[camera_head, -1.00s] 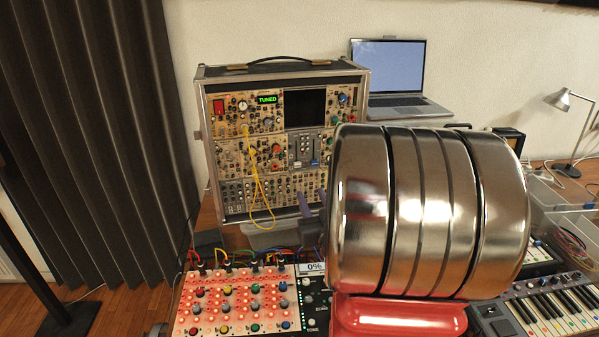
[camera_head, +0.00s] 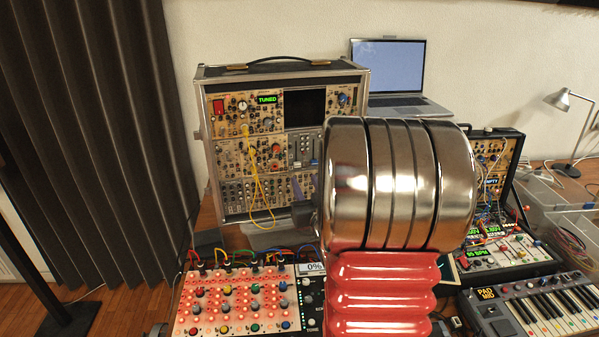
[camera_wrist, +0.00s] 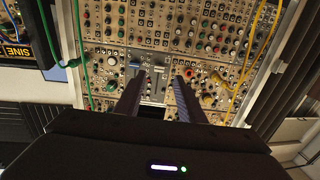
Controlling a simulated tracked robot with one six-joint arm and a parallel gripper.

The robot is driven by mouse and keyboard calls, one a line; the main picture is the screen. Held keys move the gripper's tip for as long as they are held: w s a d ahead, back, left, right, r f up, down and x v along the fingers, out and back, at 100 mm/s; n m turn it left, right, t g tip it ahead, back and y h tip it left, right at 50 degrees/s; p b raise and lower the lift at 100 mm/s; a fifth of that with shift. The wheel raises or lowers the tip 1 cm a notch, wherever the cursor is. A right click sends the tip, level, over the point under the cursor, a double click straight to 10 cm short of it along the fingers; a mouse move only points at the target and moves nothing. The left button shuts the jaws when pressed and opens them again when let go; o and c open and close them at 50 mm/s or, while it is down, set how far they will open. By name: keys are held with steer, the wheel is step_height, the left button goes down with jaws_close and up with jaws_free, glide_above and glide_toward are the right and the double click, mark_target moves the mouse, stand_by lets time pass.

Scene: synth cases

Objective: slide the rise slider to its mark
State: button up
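A slider module (camera_head: 303,150) sits in the middle of the upright synth case (camera_head: 203,100). In the wrist view, which is upside down, it shows a blue slider cap (camera_wrist: 134,65) and a pale cap (camera_wrist: 159,68) beside it. Labels and any mark are too small to read, so I cannot tell which is the rise slider. My gripper (camera_wrist: 156,84) is open, its two dark fingers apart and reaching toward this module, with nothing held between them. Contact cannot be told.
A yellow cable (camera_head: 259,190) hangs left of the sliders. A red-lit panel (camera_head: 240,300) with knobs and cables lies in front. A keyboard (camera_head: 540,305) and another open case (camera_head: 512,180) stand right. A laptop (camera_head: 388,70) is behind.

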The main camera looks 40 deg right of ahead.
mark_target(298, 167)
steer(key=x, duration=0.7)
steer(key=shift+w+d, duration=0.15)
steer(key=shift+w, duration=0.1)
jaws_close()
stand_by(0.5)
